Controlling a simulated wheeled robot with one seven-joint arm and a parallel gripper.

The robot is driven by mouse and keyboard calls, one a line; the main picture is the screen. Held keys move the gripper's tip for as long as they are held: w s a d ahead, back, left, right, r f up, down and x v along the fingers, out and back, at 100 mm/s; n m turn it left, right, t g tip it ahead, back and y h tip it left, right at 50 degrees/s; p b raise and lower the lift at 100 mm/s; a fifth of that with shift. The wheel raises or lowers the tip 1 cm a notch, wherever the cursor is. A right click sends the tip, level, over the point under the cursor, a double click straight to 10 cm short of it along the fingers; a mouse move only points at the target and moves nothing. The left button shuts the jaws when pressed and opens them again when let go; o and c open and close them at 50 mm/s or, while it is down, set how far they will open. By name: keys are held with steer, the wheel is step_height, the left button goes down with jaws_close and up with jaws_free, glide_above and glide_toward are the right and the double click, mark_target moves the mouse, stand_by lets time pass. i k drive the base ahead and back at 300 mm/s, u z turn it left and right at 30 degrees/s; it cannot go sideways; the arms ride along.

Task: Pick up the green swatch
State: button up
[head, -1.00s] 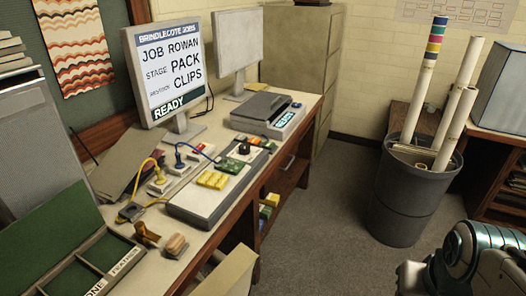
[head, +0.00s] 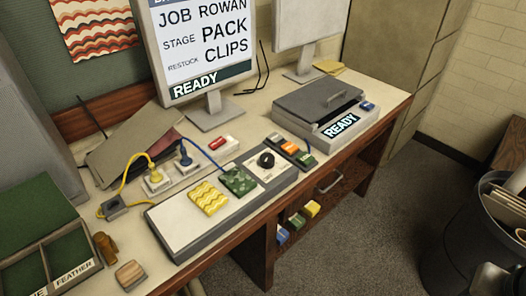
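The green swatch (head: 238,181) is a small square with a mottled light and dark green pattern. It lies near the middle of the desk on a long grey and white device (head: 183,232), beside a yellow wavy-patterned swatch (head: 208,198). A black knob (head: 266,160) is just to its right. Nothing covers the green swatch. My gripper's fingers are not in view; only a grey piece, perhaps of my arm, shows at the bottom right edge.
A monitor (head: 208,45) reads JOB ROWAN, PACK, CLIPS, READY. A grey lidded machine (head: 325,110) stands right of the swatch. Cables and plugs (head: 155,180) lie behind it. A divided green tray (head: 60,250) is at left. A dark bin (head: 465,240) stands on the floor at right.

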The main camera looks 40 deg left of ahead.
mark_target(236, 180)
steer(key=u, duration=0.7)
steer(key=i, duration=0.8)
steer(key=u, duration=1.2)
steer(key=i, duration=0.3)
steer(key=u, duration=0.3)
